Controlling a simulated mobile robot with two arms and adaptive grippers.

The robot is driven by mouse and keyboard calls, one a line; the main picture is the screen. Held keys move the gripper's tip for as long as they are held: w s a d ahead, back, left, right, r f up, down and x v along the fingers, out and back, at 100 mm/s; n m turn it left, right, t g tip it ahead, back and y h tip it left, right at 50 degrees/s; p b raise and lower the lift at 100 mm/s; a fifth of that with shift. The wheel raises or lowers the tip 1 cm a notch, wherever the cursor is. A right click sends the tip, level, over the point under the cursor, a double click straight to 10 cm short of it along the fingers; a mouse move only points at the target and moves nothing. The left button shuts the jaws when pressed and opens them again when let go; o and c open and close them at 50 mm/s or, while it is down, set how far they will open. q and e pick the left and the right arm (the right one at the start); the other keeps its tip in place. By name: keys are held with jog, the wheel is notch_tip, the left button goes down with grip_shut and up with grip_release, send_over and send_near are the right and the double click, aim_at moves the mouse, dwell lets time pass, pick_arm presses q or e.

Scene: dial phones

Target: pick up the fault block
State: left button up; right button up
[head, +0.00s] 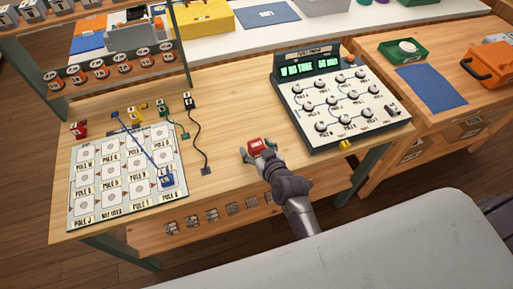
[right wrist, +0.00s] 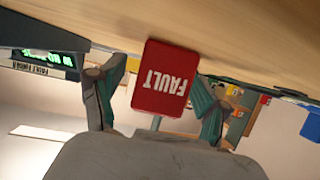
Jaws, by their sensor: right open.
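The red fault block (head: 256,144) is near the front edge of the wooden bench, between the panel and the console. My right gripper (head: 258,151) reaches it from the front, with one finger on each side. In the right wrist view the block (right wrist: 163,80) shows its white FAULT lettering upside down, between the two spread fingers of the right gripper (right wrist: 160,92). The right gripper is open; I cannot tell whether either finger touches the block. My left gripper is not in view.
A labelled pole panel (head: 115,205) lies left, with a blue block (head: 166,178) on it. Corded plugs, including a black one (head: 188,101), lie behind. A dial console (head: 340,105) with a lit green display stands right. A yellow piece (head: 345,145) is at its front.

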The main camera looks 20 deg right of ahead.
jog(key=c, duration=1.3)
jog(key=shift+o, duration=0.2)
jog(key=shift+r, duration=0.1)
